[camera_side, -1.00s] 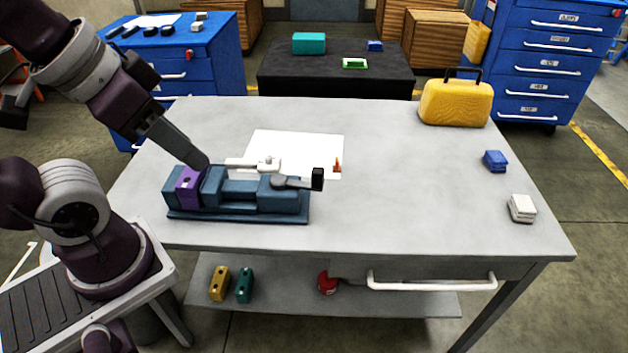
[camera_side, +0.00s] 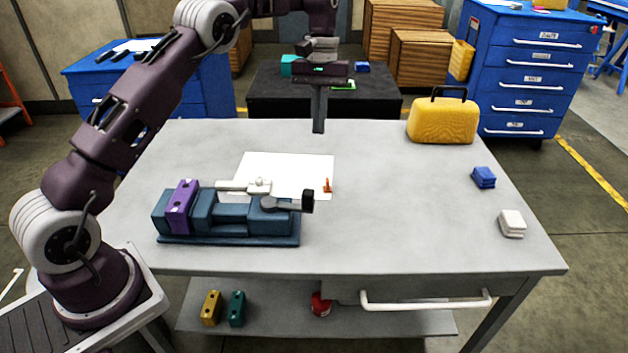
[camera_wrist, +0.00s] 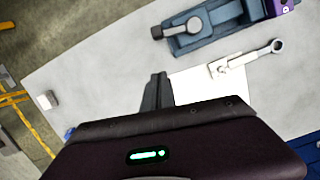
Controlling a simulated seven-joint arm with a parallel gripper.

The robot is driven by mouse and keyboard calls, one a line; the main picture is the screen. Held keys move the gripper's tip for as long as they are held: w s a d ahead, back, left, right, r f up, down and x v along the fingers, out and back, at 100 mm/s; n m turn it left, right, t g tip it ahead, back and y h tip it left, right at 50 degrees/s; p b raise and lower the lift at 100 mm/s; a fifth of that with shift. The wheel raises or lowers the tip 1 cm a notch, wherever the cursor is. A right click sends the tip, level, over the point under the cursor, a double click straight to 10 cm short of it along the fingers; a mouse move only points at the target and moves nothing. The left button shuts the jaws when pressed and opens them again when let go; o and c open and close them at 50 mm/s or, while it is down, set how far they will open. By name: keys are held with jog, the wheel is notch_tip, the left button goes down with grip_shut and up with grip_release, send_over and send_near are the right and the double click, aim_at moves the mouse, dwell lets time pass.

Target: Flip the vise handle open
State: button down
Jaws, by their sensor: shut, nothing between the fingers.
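The blue-grey vise (camera_side: 228,238) stands at the left front of the grey table, with a purple block (camera_side: 182,206) at its left end. Its handle (camera_side: 288,204) is a grey lever with a black end, lying along the vise top and pointing right. In the wrist view the handle (camera_wrist: 183,27) shows at the top, with the vise body (camera_wrist: 225,38) around it. My gripper (camera_side: 318,130) points down, shut and empty, well above the table and behind the vise. Its fingers also show in the wrist view (camera_wrist: 157,80), apart from the handle.
A white sheet (camera_side: 290,165) lies behind the vise, with a white tool (camera_side: 240,186) and a small orange item (camera_side: 327,186) on it. A yellow case (camera_side: 443,121), a blue block (camera_side: 484,178) and a white block (camera_side: 512,224) stand at the right. The table's middle right is clear.

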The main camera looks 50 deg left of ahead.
jog(key=shift+w+a+f, duration=0.1)
jog(key=shift+w+f, duration=0.05)
jog(key=shift+f, duration=0.5)
jog(key=shift+w+a+f, duration=0.1)
jog(key=shift+w+f, duration=0.05)
jog(key=shift+f, duration=0.45)
jog(key=shift+f, duration=0.1)
jog(key=s+d+f, duration=0.3)
jog(key=s+f, duration=0.2)
jog(key=f, duration=0.4)
jog(key=shift+s+d+f, duration=0.15)
jog(key=shift+d+f, duration=0.05)
jog(key=shift+d, duration=0.15)
jog(key=shift+d+g, duration=0.1)
jog(key=shift+g, duration=0.2)
